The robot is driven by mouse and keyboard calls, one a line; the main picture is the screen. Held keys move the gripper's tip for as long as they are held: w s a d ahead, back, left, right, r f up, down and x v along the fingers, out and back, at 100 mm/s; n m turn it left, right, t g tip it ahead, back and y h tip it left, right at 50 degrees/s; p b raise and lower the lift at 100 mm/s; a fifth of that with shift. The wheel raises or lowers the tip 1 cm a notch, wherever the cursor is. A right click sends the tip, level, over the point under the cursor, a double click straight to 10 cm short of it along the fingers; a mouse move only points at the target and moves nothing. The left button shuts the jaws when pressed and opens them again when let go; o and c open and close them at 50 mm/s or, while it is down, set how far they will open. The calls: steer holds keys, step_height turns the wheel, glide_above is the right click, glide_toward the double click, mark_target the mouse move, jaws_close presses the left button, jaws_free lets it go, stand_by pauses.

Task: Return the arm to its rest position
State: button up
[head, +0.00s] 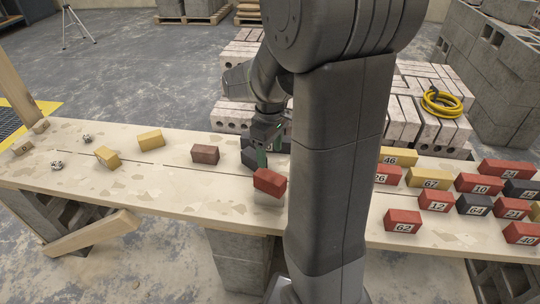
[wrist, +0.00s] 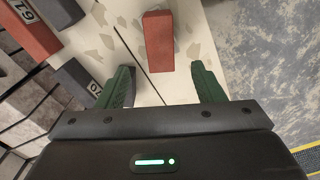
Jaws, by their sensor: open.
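My gripper (head: 264,152) hangs over the plank table (head: 170,180), partly hidden behind my own arm in the head view. In the wrist view my gripper (wrist: 161,70) has its two green fingers spread wide, with nothing between them. A plain reddish block (wrist: 158,40) lies on the table just beyond the fingertips. In the head view a red block (head: 269,182) sits in front of my gripper, and a dark block (head: 249,158) is partly hidden behind it. My arm is bent, reaching out over the table.
Several numbered red, yellow and dark blocks, such as a red one (head: 402,221), stand at the right. A brownish block (head: 205,154) and a yellow block (head: 150,139) lie left of my gripper. Grey paver stacks (head: 402,118) stand behind the table. A numbered red block (wrist: 28,32) is at the wrist view's left.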

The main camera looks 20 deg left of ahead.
mark_target(270, 176)
step_height(270, 176, down, 12)
steer(key=shift+b, duration=1.25)
steer(key=shift+r, duration=0.15)
steer(key=shift+r+p, duration=0.4)
steer(key=shift+r, duration=1.05)
